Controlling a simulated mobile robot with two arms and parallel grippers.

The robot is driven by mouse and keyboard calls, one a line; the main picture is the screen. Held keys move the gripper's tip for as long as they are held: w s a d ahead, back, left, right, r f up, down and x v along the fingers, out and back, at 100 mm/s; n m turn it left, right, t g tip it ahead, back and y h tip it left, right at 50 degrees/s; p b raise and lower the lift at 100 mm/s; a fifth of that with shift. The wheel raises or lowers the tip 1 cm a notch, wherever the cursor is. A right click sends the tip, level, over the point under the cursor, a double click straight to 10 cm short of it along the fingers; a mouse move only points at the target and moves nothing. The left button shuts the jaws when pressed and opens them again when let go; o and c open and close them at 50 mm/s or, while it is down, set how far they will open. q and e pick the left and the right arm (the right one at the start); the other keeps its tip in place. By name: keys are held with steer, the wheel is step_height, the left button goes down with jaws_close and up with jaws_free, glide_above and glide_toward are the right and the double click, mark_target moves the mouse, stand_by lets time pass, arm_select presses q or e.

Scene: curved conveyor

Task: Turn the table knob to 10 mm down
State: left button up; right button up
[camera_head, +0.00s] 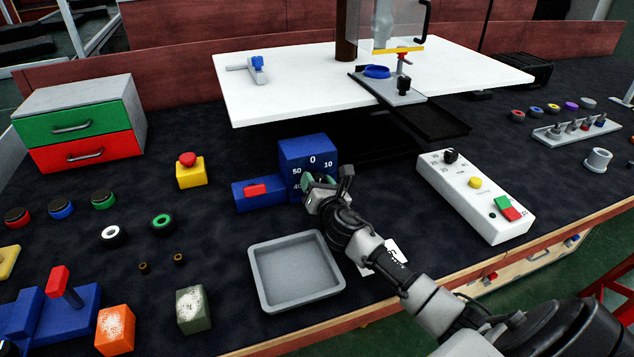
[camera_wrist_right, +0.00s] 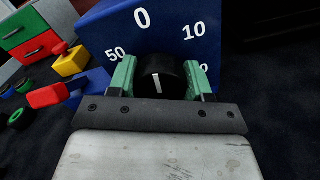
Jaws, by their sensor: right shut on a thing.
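The table knob (camera_wrist_right: 160,76) is black with a white line, on the face of a blue box (camera_head: 306,152) marked with numbers such as 0, 10 and 50. In the right wrist view the line stands nearly upright, pointing roughly toward the 0. My right gripper (camera_head: 322,186) is shut on the knob; its green fingers (camera_wrist_right: 160,80) are on either side of it. In the head view the gripper hides the knob. The white table (camera_head: 290,92) is behind and above the box. My left gripper is not in view.
A red switch on a blue block (camera_head: 258,194) stands just left of the box. A white control panel (camera_head: 475,195) is to the right, and a yellow emergency-stop box (camera_head: 191,172) is to the left.

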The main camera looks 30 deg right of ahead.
steer(key=shift+m, duration=0.9)
steer(key=m, duration=0.5)
steer(key=shift+p, duration=0.3)
steer(key=shift+m, duration=1.1)
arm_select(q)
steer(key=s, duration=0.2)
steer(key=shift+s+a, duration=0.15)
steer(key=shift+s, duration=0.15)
arm_select(e)
steer(key=shift+m, duration=0.5)
steer(key=o, duration=0.9)
arm_select(q)
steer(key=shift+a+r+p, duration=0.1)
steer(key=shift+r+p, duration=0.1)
steer(key=shift+p, duration=0.1)
arm_select(e)
steer(key=v, duration=1.1)
